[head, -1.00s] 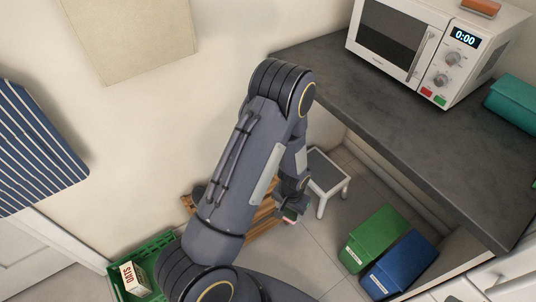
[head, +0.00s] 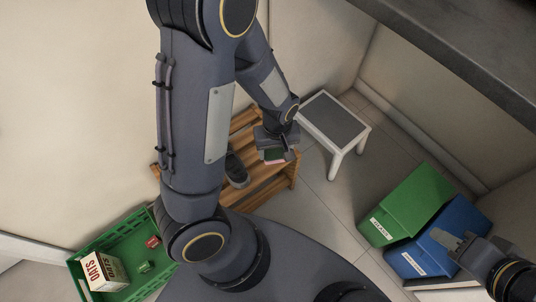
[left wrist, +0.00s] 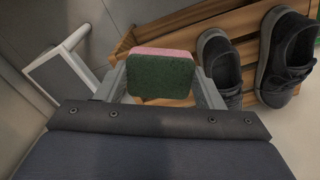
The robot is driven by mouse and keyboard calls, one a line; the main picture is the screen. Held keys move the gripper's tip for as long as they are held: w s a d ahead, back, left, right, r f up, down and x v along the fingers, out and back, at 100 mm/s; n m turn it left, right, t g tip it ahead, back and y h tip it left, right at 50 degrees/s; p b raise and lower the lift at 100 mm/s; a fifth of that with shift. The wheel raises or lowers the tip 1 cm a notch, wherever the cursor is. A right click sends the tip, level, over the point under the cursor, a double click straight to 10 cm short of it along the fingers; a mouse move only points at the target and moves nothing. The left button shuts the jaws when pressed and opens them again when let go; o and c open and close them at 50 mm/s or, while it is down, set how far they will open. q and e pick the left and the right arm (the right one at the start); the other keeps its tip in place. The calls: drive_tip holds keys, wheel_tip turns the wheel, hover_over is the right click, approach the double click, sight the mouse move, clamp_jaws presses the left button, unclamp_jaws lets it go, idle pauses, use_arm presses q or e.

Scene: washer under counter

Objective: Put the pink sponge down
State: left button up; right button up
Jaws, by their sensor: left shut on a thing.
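The pink sponge (left wrist: 160,75) has a dark green face and a pink edge. It is between the two fingers of my left gripper (head: 276,151), which is shut on it. In the head view the sponge (head: 273,156) shows small, in front of the wooden shoe rack (head: 282,187). In the left wrist view the rack's slats lie behind and beside it; I cannot tell whether it touches them. My right gripper (head: 452,246) is at the lower right, in front of the blue bin; its opening is unclear.
Dark shoes (left wrist: 285,60) stand on the rack's right part in the left wrist view. A grey-topped step stool (head: 334,120) stands right of the rack. Green (head: 405,205) and blue (head: 440,240) bins are further right. A green crate (head: 125,235) holds an oats box (head: 102,270).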

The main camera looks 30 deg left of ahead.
use_arm(q)
drive_tip(key=shift+s+f+n+b, duration=0.2)
drive_tip(key=shift+f+b, duration=0.1)
drive_tip(key=shift+f, duration=0.15)
drive_tip(key=shift+s+f+n+b, duration=0.2)
drive_tip(key=shift+f+b, duration=0.1)
drive_tip(key=shift+f, duration=0.1)
drive_tip(key=w+a+f+b, duration=0.2)
drive_tip(key=w+f, duration=0.1)
drive_tip(key=w+a+f+b, duration=0.2)
drive_tip(key=w+a+f, duration=0.1)
drive_tip(key=w, duration=0.1)
drive_tip(key=w+a+f+b, duration=0.2)
drive_tip(key=w+f, duration=0.1)
drive_tip(key=shift+w+a, duration=0.2)
drive_tip(key=shift+a, duration=0.2)
drive_tip(key=shift+w+a+f, duration=0.1)
drive_tip(key=shift+w+f, duration=0.05)
drive_tip(key=shift+w+a+f+b, duration=0.1)
drive_tip(key=shift+f+b, duration=0.4)
drive_tip(key=shift+f, duration=0.4)
drive_tip(key=shift+w+a+f+b, duration=0.1)
drive_tip(key=shift+f+b, duration=0.35)
drive_tip(key=shift+f, duration=0.4)
use_arm(e)
wheel_tip(320, 180, down, 10)
drive_tip(key=shift+f, duration=0.2)
drive_tip(key=shift+f, duration=0.1)
